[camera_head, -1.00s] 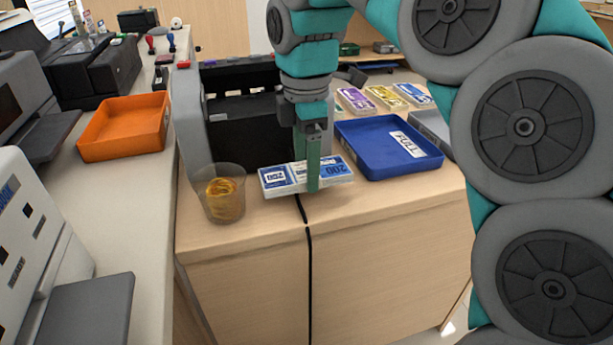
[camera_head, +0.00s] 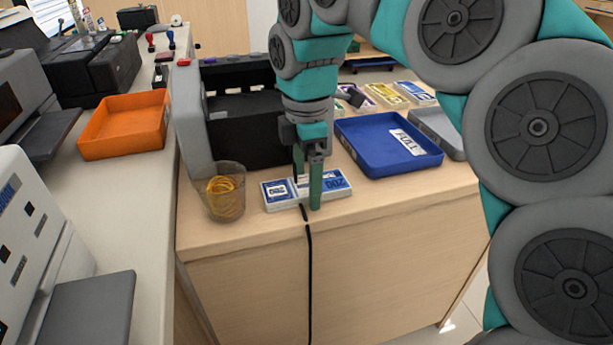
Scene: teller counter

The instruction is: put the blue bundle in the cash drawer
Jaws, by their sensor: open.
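The blue bundle (camera_head: 334,181), a flat white-and-blue pack marked 200, lies near the front edge of the wooden counter. My gripper (camera_head: 308,186) points down over its middle with open jaws. One finger is in front of the bundle and the other is partly hidden behind it. I cannot tell whether either finger touches it. A black unit with slots along its top (camera_head: 245,133) stands behind; it may be the cash drawer, but I cannot tell. My arm covers its right part.
A clear cup of yellow bands (camera_head: 226,198) stands just left of the bundle. A blue tray with a label (camera_head: 375,167) lies to the right. Other bundles (camera_head: 412,92) lie behind it. An orange tray (camera_head: 122,146) is on the left counter.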

